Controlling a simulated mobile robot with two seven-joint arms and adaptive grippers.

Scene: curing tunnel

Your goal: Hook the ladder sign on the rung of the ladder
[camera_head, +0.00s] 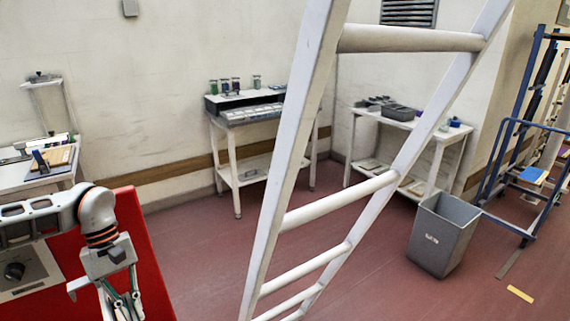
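A white ladder (274,180) leans across the middle of the head view, close to me. Several rungs show, including a thick upper rung (410,39) and a middle rung (338,202). No ladder sign can be made out in this view. My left gripper (124,306) is at the bottom left, pointing down, in front of a red surface and well left of the ladder. Its fingertips are cut off by the lower edge, so whether it is open or holds anything is hidden. My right gripper is not in view.
A red surface (150,262) with a grey knobbed panel (30,272) is at lower left. White tables with equipment (230,152) (439,172) stand along the wall. A grey bin (441,236) and a blue frame (497,180) are at right. The floor (200,250) left of the ladder is clear.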

